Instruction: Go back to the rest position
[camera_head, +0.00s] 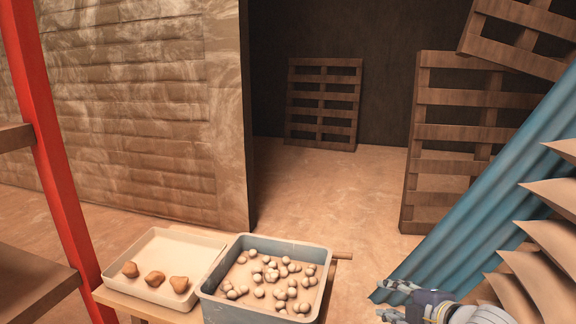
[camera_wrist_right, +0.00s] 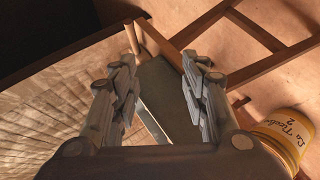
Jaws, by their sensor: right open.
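My right gripper (camera_head: 392,301) is at the bottom right of the head view, to the right of the grey bin and apart from it. In the right wrist view its two fingers (camera_wrist_right: 160,85) are spread apart with nothing between them. My left gripper is in neither view. The grey bin (camera_head: 212,285) holds many small pale balls (camera_head: 270,275). Beside it on the left, a white tray (camera_head: 150,247) holds three brown lumps (camera_head: 154,279).
Bin and tray stand on a wooden table (camera_head: 130,305). A red post (camera_head: 55,160) is at the left. Pallets (camera_head: 322,104) lean at the back, and a blue corrugated sheet (camera_head: 480,190) leans at the right. A yellow bucket (camera_wrist_right: 284,140) shows in the wrist view. The middle floor is clear.

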